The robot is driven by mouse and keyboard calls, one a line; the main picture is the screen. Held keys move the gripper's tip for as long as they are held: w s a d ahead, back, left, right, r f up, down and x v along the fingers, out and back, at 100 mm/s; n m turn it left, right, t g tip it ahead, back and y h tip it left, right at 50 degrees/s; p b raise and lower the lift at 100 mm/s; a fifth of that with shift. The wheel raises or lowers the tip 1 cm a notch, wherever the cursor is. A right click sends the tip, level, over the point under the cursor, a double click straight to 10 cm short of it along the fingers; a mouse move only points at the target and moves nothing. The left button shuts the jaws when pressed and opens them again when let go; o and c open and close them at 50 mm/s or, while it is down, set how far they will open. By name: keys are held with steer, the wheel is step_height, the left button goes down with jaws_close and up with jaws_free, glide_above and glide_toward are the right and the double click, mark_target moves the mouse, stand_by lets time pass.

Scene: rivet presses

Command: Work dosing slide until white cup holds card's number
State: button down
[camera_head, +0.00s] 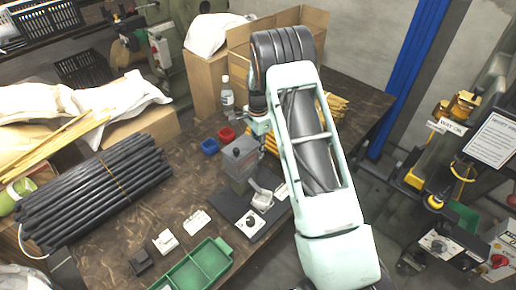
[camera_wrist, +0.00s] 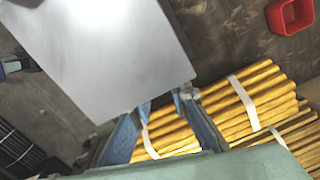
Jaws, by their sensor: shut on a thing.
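The grey dosing box (camera_head: 240,160) stands on the table, its pale top (camera_wrist: 110,55) filling the upper left of the wrist view. My gripper (camera_head: 258,124) is at its far right side; in the wrist view my gripper (camera_wrist: 167,106) has its blue fingers at the box's edge. The fingers are shut on a small part there, apparently the dosing slide; the box mostly hides it. A white cup-like piece (camera_head: 262,199) stands in front of the box on a dark plate (camera_head: 235,205). A white card (camera_head: 197,222) lies left of the plate; its print is too small to read.
A red bin (camera_head: 226,134) and a blue bin (camera_head: 209,146) stand behind the box. Yellow rods (camera_wrist: 240,105) lie beside my gripper. A green tray (camera_head: 195,268), a black rod bundle (camera_head: 95,185) and a bottle (camera_head: 227,95) are also on the table.

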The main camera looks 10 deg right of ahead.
steer(key=w+d+b, duration=0.1)
steer(key=w+d, duration=0.1)
steer(key=d, duration=0.1)
steer(key=shift+w+d+b, duration=0.15)
steer(key=shift+b, duration=0.25)
steer(key=c, duration=1.8)
jaws_free()
step_height(320, 180, up, 12)
steer(key=shift+r, duration=0.1)
